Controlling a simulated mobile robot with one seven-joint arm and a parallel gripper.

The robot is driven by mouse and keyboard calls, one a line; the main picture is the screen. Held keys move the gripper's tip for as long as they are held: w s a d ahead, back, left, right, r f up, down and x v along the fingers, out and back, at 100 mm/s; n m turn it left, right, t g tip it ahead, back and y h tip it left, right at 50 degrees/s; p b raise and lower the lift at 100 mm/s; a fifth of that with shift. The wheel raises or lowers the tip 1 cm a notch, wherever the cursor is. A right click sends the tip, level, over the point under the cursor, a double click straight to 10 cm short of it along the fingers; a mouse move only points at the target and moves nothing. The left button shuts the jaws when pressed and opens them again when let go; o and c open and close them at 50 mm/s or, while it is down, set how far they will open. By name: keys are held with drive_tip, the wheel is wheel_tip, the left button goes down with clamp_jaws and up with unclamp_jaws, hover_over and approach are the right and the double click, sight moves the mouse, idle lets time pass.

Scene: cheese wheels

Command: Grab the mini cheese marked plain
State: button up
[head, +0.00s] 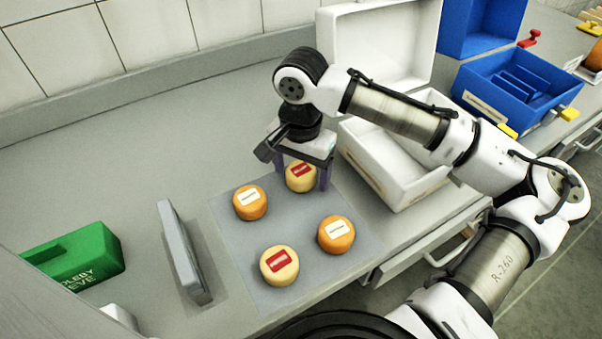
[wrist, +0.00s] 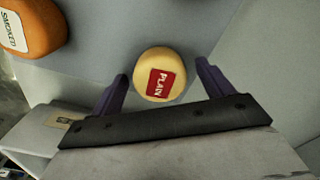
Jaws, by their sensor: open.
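A pale yellow mini cheese (wrist: 153,61) with a red label reading PLAIN lies between the fingertips of my open gripper (wrist: 162,78) in the wrist view. A small gap shows on each side of it. In the head view this cheese (head: 299,178) is the far one on the grey mat (head: 229,222), with my gripper (head: 307,178) pointing down around it. A second pale cheese (head: 279,266) with a red label is at the mat's near side; its text is too small to read.
Two orange cheeses sit on the mat, one left (head: 250,202) and one right (head: 336,235); the wrist view shows an orange one (wrist: 38,22) labelled SMOKED. A white open case (head: 418,192) stands close right of my gripper. A grey upright plate (head: 183,250) stands left of the mat.

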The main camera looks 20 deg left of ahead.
drive_tip(key=c, duration=1.1)
